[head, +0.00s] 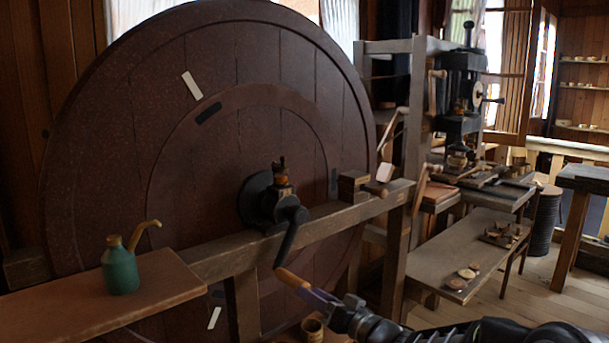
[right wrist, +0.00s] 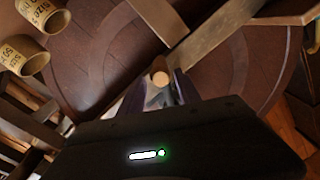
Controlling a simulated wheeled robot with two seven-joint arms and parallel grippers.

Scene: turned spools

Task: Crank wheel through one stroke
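The large dark red-brown wheel (head: 215,130) stands upright on a wooden frame. Its hub (head: 268,200) carries a black crank arm (head: 291,237) that points down, with a light wooden handle (head: 293,279) at its lower end. My right gripper (head: 312,292) is at the free end of this handle, in line with it. In the right wrist view the handle's round end (right wrist: 160,77) lies between the two fingers (right wrist: 161,86). I cannot tell whether the fingers press on it or stand a little apart. My left gripper is not in view.
A green oil can (head: 120,268) stands on a wooden board (head: 150,301) at left. A frame beam (head: 325,222) crosses in front of the wheel. A bench (head: 455,250) with small discs stands at right. Two marked wooden spools (right wrist: 45,14) show in the wrist view.

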